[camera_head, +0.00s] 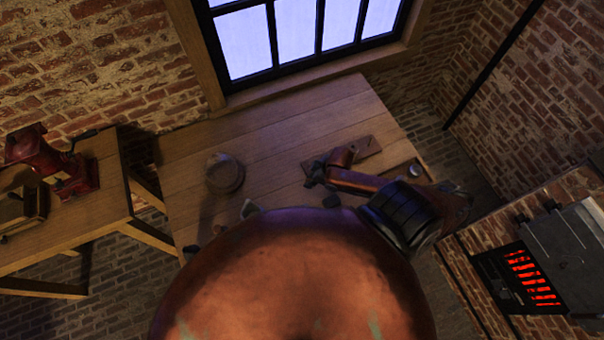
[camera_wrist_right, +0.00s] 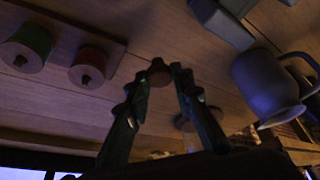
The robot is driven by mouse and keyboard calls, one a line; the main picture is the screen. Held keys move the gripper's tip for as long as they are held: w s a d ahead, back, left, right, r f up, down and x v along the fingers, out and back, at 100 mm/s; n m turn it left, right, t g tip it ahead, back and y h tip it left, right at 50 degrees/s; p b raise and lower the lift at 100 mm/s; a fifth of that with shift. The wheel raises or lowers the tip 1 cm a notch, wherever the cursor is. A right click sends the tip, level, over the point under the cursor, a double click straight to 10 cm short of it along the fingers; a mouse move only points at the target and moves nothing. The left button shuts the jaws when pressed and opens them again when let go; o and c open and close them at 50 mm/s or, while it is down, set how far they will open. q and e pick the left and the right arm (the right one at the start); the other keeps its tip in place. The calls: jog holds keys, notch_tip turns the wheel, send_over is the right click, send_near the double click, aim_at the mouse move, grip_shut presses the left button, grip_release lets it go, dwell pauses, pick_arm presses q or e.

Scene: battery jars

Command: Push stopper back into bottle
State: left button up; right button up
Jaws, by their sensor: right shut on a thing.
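In the right wrist view, my right gripper (camera_wrist_right: 158,80) has its fingertips closed on a small round brown piece that looks like the stopper (camera_wrist_right: 158,70). In the head view, my right gripper (camera_head: 316,176) is over the right half of the wooden table, with the fingertips too small and dark to read. I cannot make out the bottle for sure. A round brownish thing (camera_wrist_right: 183,122) sits partly behind one finger in the wrist view. I cannot tell whether the stopper touches anything below it. My left gripper does not show.
A grey mug (camera_wrist_right: 268,85) and a grey block (camera_wrist_right: 222,22) are near the gripper. A board holds a red spool (camera_wrist_right: 88,66) and a green spool (camera_wrist_right: 28,47). A round wooden pot (camera_head: 224,173) stands on the table (camera_head: 270,125). A glowing heater (camera_head: 532,278) is at right.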

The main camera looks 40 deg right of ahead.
jog(key=shift+s+a+r, duration=0.1)
jog(key=shift+s+r, duration=0.2)
jog(key=shift+s, duration=0.3)
jog(key=shift+s+a+r, duration=0.1)
jog(key=shift+s+r, duration=0.15)
jog(key=shift+s, duration=0.4)
jog(key=shift+s+a+r, duration=0.1)
jog(key=shift+s+r, duration=0.2)
jog(key=shift+s, duration=0.3)
jog(key=w+a+r+m+b, duration=0.1)
jog(key=w+a+r+b, duration=0.2)
jog(key=w+a+b, duration=0.35)
jog(key=w+a+r+m+b, duration=0.1)
jog(key=w+a+r+b, duration=0.25)
jog(key=w, duration=0.55)
jog(key=w+a+r+m+h+b, duration=0.1)
jog(key=w+a+r+b, duration=0.1)
jog(key=r, duration=0.3)
jog(key=w+a+r+m+h+b, duration=0.1)
jog(key=w+a+r+m+b, duration=0.1)
jog(key=a+r+b, duration=0.2)
jog(key=shift+w+r+b, duration=0.3)
jog(key=shift+r+b, duration=0.2)
jog(key=shift+r, duration=0.3)
